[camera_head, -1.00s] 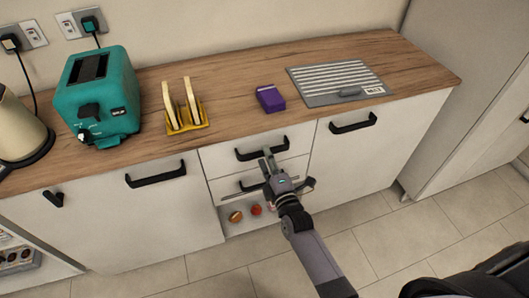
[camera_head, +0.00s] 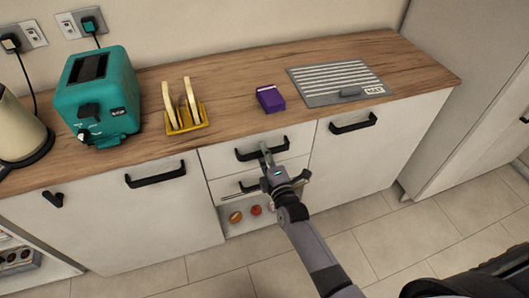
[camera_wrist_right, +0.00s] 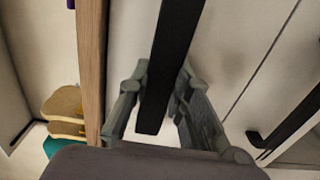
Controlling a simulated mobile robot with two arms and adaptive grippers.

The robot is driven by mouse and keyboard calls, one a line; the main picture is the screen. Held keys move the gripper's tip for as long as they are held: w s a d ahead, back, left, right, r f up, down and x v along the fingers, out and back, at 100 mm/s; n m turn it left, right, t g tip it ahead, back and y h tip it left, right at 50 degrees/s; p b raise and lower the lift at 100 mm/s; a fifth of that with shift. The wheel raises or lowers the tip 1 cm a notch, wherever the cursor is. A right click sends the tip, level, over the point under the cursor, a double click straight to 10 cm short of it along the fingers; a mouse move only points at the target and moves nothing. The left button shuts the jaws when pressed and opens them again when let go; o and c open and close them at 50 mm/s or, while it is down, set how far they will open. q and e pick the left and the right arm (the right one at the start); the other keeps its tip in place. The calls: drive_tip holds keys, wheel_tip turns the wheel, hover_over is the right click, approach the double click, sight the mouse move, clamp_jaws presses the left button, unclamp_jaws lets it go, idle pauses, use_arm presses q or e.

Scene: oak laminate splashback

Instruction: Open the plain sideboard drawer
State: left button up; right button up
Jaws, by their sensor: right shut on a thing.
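The pale sideboard has a plain top drawer (camera_head: 285,146) with a black bar handle (camera_head: 243,155). The drawer front looks flush with the cabinet. My right gripper (camera_head: 266,153) is shut on this handle, from the front. In the right wrist view, the black handle (camera_wrist_right: 172,55) runs between the fingers of my right gripper (camera_wrist_right: 158,95). The gripper hides part of the handle and some of the drawer below. My left gripper is out of view.
A lower drawer with a black handle (camera_head: 251,186) sits beneath, above an open niche with small orange and red items. Cupboard doors with black handles flank the drawers. The wooden worktop (camera_head: 225,88) holds a teal toaster (camera_head: 98,97), yellow toast rack (camera_head: 186,125) and purple box (camera_head: 270,99).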

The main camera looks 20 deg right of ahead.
clamp_jaws()
drive_tip(key=shift+s, duration=0.1)
drive_tip(key=s+d+p, duration=0.1)
drive_tip(key=s+p, duration=0.8)
drive_tip(key=s, duration=2.3)
drive_tip(key=shift+p, duration=0.4)
drive_tip(key=o, duration=0.7)
unclamp_jaws()
